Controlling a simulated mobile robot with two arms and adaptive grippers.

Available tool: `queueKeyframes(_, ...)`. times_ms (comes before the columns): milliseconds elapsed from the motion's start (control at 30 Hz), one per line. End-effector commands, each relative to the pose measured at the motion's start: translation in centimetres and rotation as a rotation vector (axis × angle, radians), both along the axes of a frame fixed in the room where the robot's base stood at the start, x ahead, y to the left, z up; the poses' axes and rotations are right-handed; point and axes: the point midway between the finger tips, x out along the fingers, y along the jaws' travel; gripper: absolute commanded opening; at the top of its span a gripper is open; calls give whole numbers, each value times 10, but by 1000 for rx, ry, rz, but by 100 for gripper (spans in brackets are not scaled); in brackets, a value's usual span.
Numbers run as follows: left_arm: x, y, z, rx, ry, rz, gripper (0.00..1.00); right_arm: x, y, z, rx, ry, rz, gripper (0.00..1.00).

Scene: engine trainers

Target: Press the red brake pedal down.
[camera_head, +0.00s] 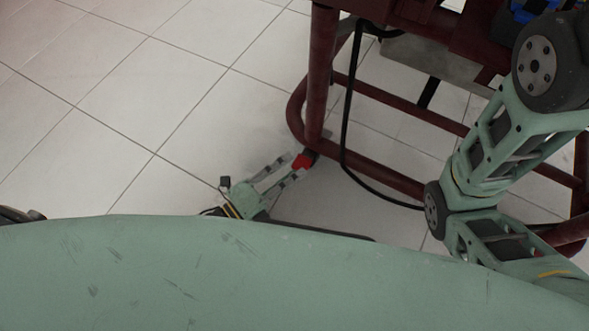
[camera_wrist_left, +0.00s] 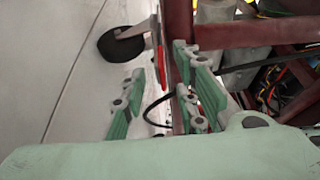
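The red brake pedal (camera_head: 301,162) is low near the floor, beside the foot of the dark red frame. In the left wrist view the pedal shows as a thin red strip (camera_wrist_left: 161,62). My left gripper (camera_head: 285,173) reaches toward it from the lower left, with its fingertips close to the pedal. In the left wrist view my left gripper (camera_wrist_left: 163,68) is open, with a gap between its fingers, and the red strip appears in line with that gap. I cannot tell whether a finger touches the pedal. My right gripper is out of view.
The dark red tubular frame (camera_head: 318,75) of the engine trainer stands to the right of the pedal. A black cable (camera_head: 346,110) hangs down beside it. A black wheel (camera_wrist_left: 122,43) is near the pedal. White tiled floor (camera_head: 120,90) is free to the left.

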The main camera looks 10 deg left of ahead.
Motion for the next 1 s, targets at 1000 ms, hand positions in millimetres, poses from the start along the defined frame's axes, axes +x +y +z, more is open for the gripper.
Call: queueKeyframes(1000,11,-10,0,1,1,0,0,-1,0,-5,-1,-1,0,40)
